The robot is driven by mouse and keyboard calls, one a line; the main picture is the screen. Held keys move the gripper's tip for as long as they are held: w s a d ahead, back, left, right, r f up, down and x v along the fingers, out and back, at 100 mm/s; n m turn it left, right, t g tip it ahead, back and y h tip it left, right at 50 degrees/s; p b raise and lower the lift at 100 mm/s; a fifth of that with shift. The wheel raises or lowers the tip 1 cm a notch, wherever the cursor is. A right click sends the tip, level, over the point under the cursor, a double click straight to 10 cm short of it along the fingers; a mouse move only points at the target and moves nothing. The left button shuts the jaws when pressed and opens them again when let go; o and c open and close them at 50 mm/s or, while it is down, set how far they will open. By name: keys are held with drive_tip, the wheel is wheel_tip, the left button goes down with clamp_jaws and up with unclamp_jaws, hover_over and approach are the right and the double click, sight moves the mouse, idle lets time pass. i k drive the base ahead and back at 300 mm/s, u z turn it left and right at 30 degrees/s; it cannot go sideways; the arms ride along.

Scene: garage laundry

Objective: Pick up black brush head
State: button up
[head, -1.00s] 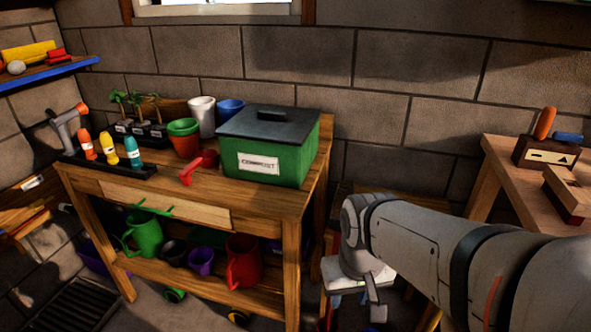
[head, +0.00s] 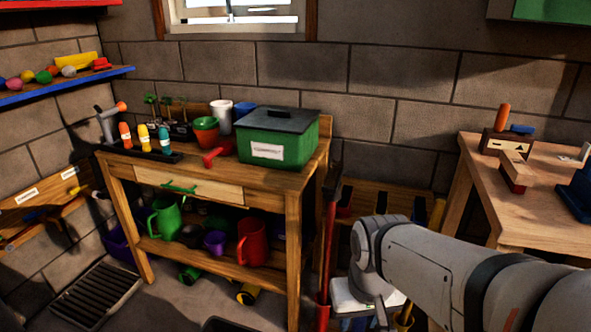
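A dark, blackish head (head: 333,178) tops an upright red pole between the potting bench and the right-hand table. It may be the black brush head, but it is too small and dark to be sure. My arm comes in from the lower right. Its end, my gripper (head: 381,312), points down at the bottom edge, right of and nearer than the red pole. The fingers are too small and cut off to read, and I see nothing held.
A wooden potting bench (head: 225,190) carries a green compost bin (head: 283,148), pots and bottles. A wooden table (head: 535,222) with blocks stands right. A dark slatted rack (head: 395,198) is by the back wall. A floor grate (head: 92,297) lies left, with some clear floor beside it.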

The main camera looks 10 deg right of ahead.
sight(331, 187)
drive_tip(key=z, duration=0.15)
drive_tip(key=i, duration=0.9)
drive_tip(key=u, duration=0.05)
